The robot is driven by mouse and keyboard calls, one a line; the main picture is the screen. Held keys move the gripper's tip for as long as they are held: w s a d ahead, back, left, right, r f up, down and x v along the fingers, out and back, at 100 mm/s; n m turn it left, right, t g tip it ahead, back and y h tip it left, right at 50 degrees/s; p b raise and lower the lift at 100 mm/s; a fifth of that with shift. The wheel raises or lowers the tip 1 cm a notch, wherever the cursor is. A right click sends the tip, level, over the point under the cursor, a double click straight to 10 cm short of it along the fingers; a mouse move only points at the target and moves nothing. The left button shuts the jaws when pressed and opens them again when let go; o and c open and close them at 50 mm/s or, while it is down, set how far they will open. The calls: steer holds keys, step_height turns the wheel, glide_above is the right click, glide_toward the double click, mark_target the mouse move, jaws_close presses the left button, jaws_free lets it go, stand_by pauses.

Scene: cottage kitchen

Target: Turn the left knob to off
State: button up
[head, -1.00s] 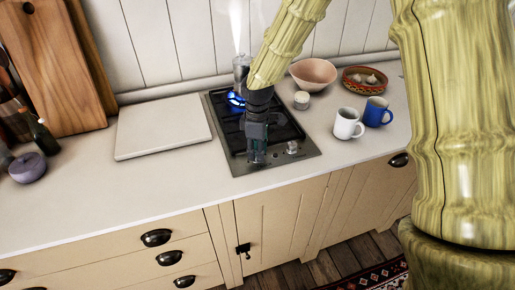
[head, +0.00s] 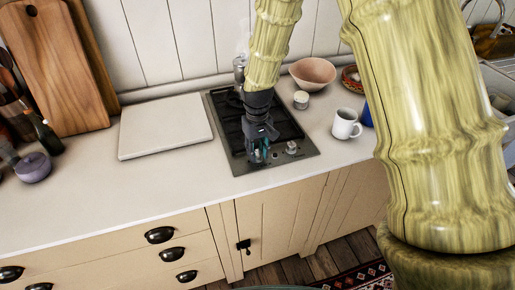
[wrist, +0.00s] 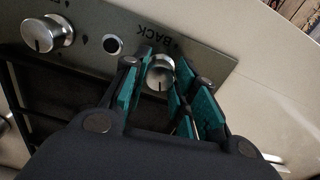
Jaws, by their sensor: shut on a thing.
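The hob (head: 238,160) is set in the counter. Its left knob (wrist: 160,72) is a round silver knob beside the printed word BACK, and it shows between my gripper's teal-padded fingers in the wrist view. Its dark pointer line faces the bottom of that view. My gripper (head: 258,156) is shut on this knob and mostly hides it in the head view. The right knob (head: 291,147) stands free; it also shows in the wrist view (wrist: 48,32). A metal pot (head: 239,64) stands on the back burner, partly behind my arm, with faint steam and no visible flame.
A white board (head: 165,127) lies left of the hob. A small jar (head: 301,100), a white mug (head: 346,124) and a pink bowl (head: 312,74) stand to the right. A blue mug (head: 367,117) is mostly hidden by my arm. The counter in front is clear.

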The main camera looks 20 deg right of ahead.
mark_target(258, 152)
steer(key=shift+w+m+p, duration=0.1)
steer(key=shift+m+p, duration=0.3)
steer(key=shift+m, duration=1.5)
steer(key=o, duration=0.7)
steer(key=shift+o, duration=0.2)
steer(key=shift+r, duration=0.1)
step_height(258, 152, up, 12)
